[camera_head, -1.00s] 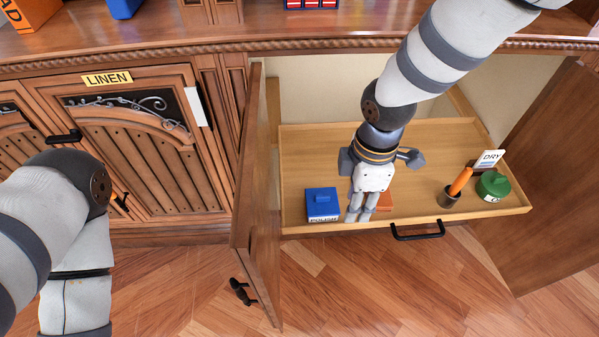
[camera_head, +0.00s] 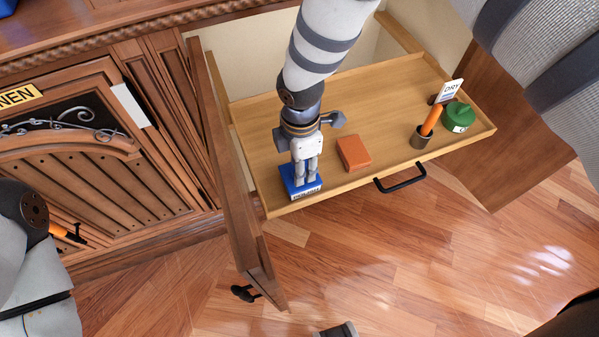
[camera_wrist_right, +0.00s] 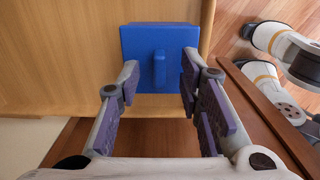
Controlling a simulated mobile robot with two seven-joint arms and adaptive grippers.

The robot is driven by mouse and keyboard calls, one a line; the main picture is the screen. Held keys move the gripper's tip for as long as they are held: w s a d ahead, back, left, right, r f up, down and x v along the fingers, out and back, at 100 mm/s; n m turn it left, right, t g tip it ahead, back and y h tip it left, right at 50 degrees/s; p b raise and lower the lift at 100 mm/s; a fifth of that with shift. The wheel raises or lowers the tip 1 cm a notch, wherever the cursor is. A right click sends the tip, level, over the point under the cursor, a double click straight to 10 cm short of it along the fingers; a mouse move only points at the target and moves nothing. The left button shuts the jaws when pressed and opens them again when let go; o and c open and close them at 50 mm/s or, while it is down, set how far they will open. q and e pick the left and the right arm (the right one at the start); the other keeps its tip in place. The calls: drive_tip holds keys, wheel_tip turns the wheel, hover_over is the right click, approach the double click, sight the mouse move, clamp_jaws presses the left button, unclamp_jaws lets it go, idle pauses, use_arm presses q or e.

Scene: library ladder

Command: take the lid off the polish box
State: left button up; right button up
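The blue polish box (camera_head: 290,187) stands at the front left corner of the pulled-out wooden tray (camera_head: 268,140), its label facing the front. My right gripper (camera_head: 306,180) points down over the box in the head view and hides part of its top. In the right wrist view the blue lid (camera_wrist_right: 135,45) shows with its raised knob (camera_wrist_right: 160,68) between the fingers. The fingers are open, with a gap on each side of the knob. The lid is on the box. My left arm shows at the left edge; its gripper is out of the picture.
An orange block (camera_head: 353,153) lies right of the box. An open cabinet door (camera_head: 222,160) stands close to the tray's left.

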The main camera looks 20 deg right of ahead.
drive_tip(key=shift+f, duration=0.5)
drive_tip(key=shift+r, duration=0.1)
clamp_jaws()
